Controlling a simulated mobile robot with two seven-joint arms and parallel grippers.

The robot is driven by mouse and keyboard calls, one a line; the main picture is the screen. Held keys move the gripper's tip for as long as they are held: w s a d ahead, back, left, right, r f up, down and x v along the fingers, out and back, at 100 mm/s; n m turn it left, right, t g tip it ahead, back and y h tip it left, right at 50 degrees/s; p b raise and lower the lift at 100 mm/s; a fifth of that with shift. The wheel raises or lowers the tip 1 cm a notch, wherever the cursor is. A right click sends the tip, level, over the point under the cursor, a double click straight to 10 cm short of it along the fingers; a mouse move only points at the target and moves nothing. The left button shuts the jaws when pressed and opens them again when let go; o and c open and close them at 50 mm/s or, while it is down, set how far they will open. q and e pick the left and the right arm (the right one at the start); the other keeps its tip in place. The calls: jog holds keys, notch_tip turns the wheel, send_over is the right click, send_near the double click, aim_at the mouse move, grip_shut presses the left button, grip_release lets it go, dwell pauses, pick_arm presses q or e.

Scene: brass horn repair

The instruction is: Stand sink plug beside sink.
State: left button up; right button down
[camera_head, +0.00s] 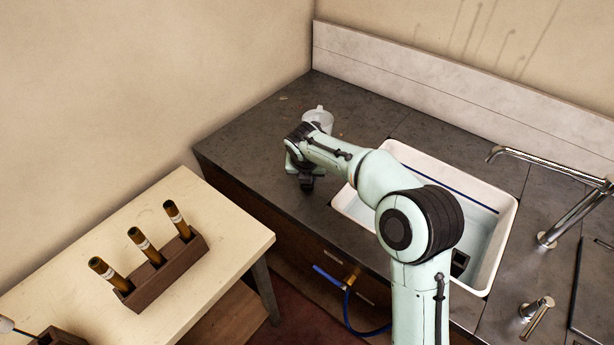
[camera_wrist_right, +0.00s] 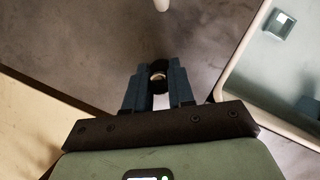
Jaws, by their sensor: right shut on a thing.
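The sink plug (camera_wrist_right: 158,66) shows in the right wrist view as a small dark round piece with a pale centre, between my right fingertips. My right gripper (camera_wrist_right: 158,82) is shut on it. In the head view my right gripper (camera_head: 307,184) points down over the dark counter, left of the white sink (camera_head: 505,225); the plug cannot be made out clearly there. The sink rim (camera_wrist_right: 243,52) is to the right in the wrist view, apart from the gripper. Whether the plug touches the counter I cannot tell. My left gripper is not in view.
A pale jug-like vessel (camera_head: 318,117) stands on the counter (camera_head: 262,133) behind my right gripper. A tap (camera_head: 560,225) stands right of the sink. A pale table (camera_head: 215,290) at left bears a wooden rack (camera_head: 168,272) with three brown-gold rods. The counter's back left is clear.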

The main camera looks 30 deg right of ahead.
jog(key=shift+f, duration=0.15)
jog(key=c, duration=1)
grip_release()
jog(key=shift+o, duration=0.2)
jog(key=p+v, duration=0.1)
jog(key=v, duration=1.1)
jog(key=shift+a, duration=0.1)
